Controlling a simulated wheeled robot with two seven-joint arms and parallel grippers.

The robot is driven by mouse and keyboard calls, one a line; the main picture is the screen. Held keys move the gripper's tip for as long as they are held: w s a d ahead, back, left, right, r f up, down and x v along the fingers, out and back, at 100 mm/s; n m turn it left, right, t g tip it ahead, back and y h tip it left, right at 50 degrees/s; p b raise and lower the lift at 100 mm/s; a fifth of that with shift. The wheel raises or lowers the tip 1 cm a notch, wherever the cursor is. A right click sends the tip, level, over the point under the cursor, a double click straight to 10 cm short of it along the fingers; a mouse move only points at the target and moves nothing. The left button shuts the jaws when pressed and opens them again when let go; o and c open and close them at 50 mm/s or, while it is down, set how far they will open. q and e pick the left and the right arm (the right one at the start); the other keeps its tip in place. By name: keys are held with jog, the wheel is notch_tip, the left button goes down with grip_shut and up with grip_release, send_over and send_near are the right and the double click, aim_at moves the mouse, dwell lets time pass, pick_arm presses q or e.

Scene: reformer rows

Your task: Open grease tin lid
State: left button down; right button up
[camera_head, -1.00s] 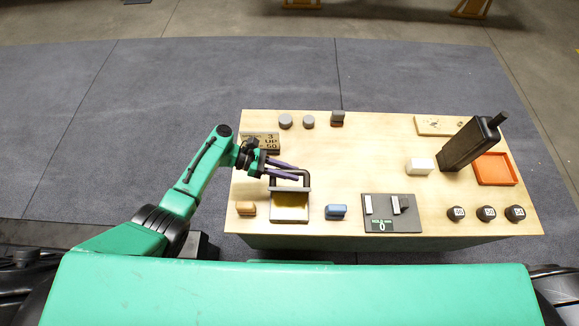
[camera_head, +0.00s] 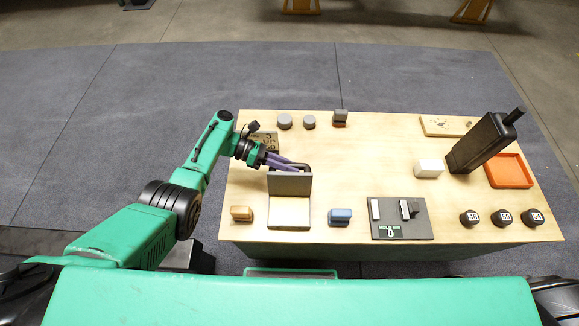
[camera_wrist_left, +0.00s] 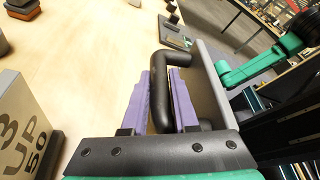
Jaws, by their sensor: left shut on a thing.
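The grease tin (camera_head: 288,224) sits near the table's front edge, with a pale inside showing. Its grey lid (camera_head: 290,185) stands raised, roughly upright, along the tin's far side. My left gripper (camera_head: 290,164) is behind the lid, shut on the lid's dark handle (camera_head: 305,167). In the left wrist view, the purple fingers of my left gripper (camera_wrist_left: 160,100) lie either side of the black handle bar (camera_wrist_left: 160,72), with the lid (camera_wrist_left: 212,85) at their right. My right gripper is not in view.
An orange block (camera_head: 242,213) and a blue block (camera_head: 340,216) flank the tin. A dark scale-like plate (camera_head: 400,228) lies to the right. A sign block (camera_head: 266,140) stands close behind my left gripper. The table's middle (camera_head: 365,155) is clear.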

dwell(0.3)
pick_arm(q)
jog(key=c, duration=0.7)
grip_release()
jog(key=b+v, duration=0.2)
jog(key=v, duration=1.2)
jog(key=shift+w+a, duration=0.1)
jog(key=shift+a, duration=0.2)
